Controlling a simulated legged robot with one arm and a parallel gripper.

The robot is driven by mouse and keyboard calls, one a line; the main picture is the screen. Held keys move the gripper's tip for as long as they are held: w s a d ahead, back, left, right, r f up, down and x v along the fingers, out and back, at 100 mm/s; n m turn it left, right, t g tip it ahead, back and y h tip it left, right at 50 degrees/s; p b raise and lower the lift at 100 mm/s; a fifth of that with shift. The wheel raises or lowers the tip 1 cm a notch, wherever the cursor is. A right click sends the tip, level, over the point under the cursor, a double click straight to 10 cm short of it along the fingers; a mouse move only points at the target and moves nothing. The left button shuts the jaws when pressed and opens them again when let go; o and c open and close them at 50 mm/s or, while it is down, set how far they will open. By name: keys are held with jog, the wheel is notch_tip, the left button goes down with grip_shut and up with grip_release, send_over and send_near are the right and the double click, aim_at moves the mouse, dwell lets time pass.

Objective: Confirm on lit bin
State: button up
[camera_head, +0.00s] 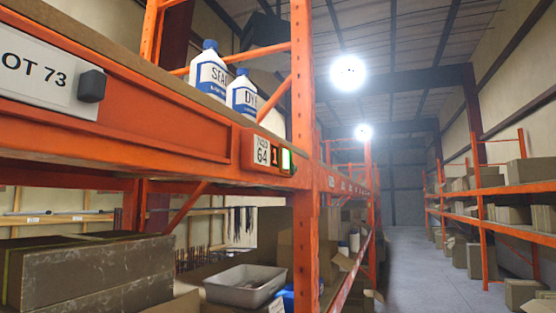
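A pick-light module (267,154) is fixed to the front of the orange shelf beam, close to the orange upright. It carries a label with "64", a small display that seems to read "1", and a bright green-white lit button (286,161). A grey bin (245,287) sits on the shelf below it, with dark contents that I cannot make out. My gripper is not in view.
White bottles (208,77) with blue caps stand on the upper shelf. A "LOT 73" sign (42,72) with a dark block (92,86) is on the beam at left. Boxes (90,272) fill the lower left. The aisle (405,260) is clear at right.

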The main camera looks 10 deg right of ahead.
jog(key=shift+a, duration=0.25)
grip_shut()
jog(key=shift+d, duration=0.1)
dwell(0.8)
